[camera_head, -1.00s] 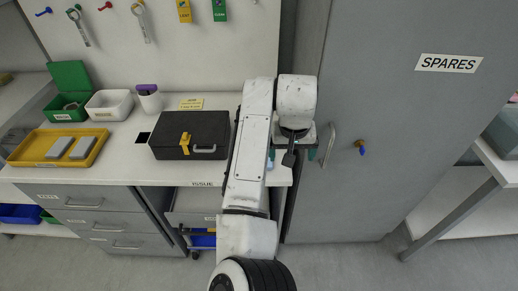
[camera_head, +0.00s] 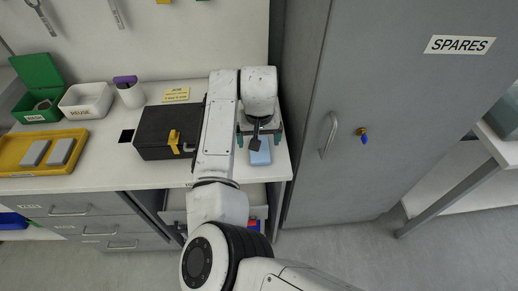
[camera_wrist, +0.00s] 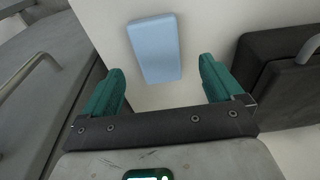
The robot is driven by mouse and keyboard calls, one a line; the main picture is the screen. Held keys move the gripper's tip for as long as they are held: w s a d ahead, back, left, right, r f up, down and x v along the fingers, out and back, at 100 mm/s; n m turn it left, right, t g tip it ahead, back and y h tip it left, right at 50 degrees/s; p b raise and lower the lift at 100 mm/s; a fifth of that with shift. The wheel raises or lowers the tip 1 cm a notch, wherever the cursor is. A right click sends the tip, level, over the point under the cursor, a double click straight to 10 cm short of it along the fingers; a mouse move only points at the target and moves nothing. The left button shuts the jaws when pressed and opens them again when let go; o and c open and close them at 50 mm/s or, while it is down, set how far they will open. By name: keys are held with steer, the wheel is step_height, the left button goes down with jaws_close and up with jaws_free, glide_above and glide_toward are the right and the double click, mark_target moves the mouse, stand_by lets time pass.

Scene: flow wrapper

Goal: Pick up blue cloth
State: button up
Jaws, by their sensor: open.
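The blue cloth (camera_head: 260,152) is a flat, light blue folded rectangle lying on the white bench top near its right end. In the wrist view the blue cloth (camera_wrist: 156,48) lies ahead of my fingertips, roughly between their lines and a little left of centre. My gripper (camera_head: 259,140) is above the bench by the cloth. Its two green fingers also show in the wrist view (camera_wrist: 160,82), spread wide with nothing between them. The cloth is apart from both fingers. In the head view my wrist hides the cloth's far part.
A black case (camera_head: 160,145) with a yellow latch stands left of my arm. The grey SPARES cabinet (camera_head: 385,130) rises close on the right. A yellow tray (camera_head: 15,165) with grey blocks, a white bin (camera_head: 85,101) and a green box (camera_head: 38,75) stand farther left.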

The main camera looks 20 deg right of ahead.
steer(key=shift+w+d+f, duration=0.15)
steer(key=shift+w+f, duration=0.05)
steer(key=shift+f, duration=0.95)
steer(key=shift+w+d+f, duration=0.1)
steer(key=shift+w+f, duration=0.05)
steer(key=shift+f, duration=0.95)
steer(key=c, duration=1.2)
steer(key=shift+r, duration=0.1)
steer(key=shift+r, duration=0.45)
steer(key=r, duration=0.2)
steer(key=shift+s+a+r, duration=0.1)
steer(key=shift+s+r, duration=0.1)
steer(key=shift+r, duration=0.15)
steer(key=s+a+r+b, duration=0.1)
steer(key=s+a+r, duration=0.3)
steer(key=s+r, duration=0.5)
steer(key=s, duration=0.4)
steer(key=shift+r+b, duration=0.15)
steer(key=shift+b, duration=0.15)
